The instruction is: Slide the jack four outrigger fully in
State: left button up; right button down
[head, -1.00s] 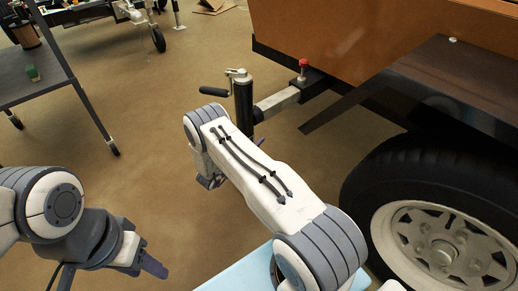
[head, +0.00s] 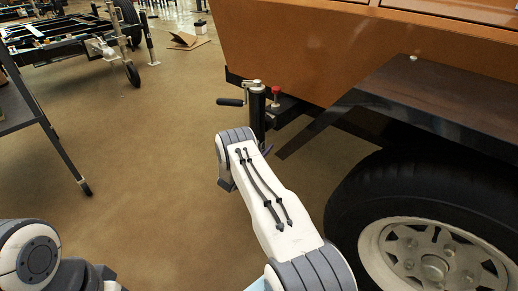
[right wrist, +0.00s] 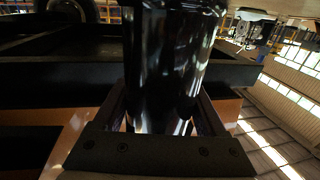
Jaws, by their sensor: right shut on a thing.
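The jack (head: 257,118) is a black upright tube with a silver top and a crank handle (head: 231,101) pointing left. It stands close against the dark outrigger bracket (head: 290,108) at the trailer's lower edge. No bare silver outrigger bar shows between them. A red knob (head: 276,90) sits on the bracket beside the jack's top. My right gripper (right wrist: 162,112) is shut around the black jack tube in the right wrist view. In the head view my right arm hides its fingers. My left gripper (head: 108,281) is mostly cut off at the bottom left, its fingers unclear.
The orange trailer body (head: 310,50) fills the upper right. A black fender (head: 440,100) and a wheel (head: 400,220) stand to the right of my right arm. A dark cart (head: 35,130) is at the left. The brown floor between is clear.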

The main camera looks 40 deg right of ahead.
jog(key=shift+d, duration=0.25)
grip_release()
jog(key=p+v, duration=0.5)
jog(key=v, duration=0.5)
jog(key=shift+a, duration=0.25)
jog(key=shift+s, duration=0.1)
